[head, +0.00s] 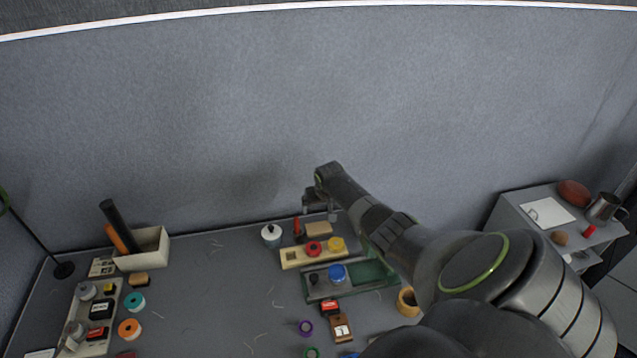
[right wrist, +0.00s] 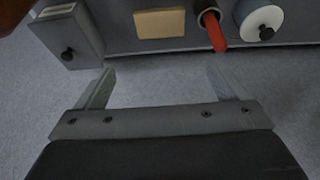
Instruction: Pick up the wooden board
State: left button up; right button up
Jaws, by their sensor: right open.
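A small tan wooden block or board (head: 319,229) lies near the back edge of the table; it also shows in the right wrist view (right wrist: 160,23), flat and rectangular. A longer pale wooden board (head: 292,260) with a red and a yellow round piece on it lies just in front. I cannot tell which is the task's board. My right gripper (head: 319,210) hangs behind and above the tan piece. In the right wrist view its fingers (right wrist: 160,84) are spread, with nothing between them. My left gripper is not in view.
A red-handled item (right wrist: 216,32) in a dark holder and a white jar (head: 271,235) stand near the tan piece. A green tray (head: 378,272) lies in front. The table's left-centre (head: 215,290) is mostly clear.

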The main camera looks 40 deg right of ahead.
jog(key=a+b+x, duration=0.1)
jog(key=x, duration=0.2)
jog(key=b, duration=0.6)
send_near(317, 223)
jog(key=shift+x, duration=1.15)
jog(key=b+x, duration=0.6)
jog(key=b, duration=0.3)
jog(key=shift+s, duration=0.1)
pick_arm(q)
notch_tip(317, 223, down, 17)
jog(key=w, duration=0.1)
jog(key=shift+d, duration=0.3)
pick_arm(e)
jog(key=shift+r, duration=0.1)
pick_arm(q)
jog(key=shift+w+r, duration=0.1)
pick_arm(e)
jog(key=c, duration=0.8)
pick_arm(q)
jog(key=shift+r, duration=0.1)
pick_arm(e)
jog(key=shift+o, duration=0.2)
jog(key=shift+r, duration=0.1)
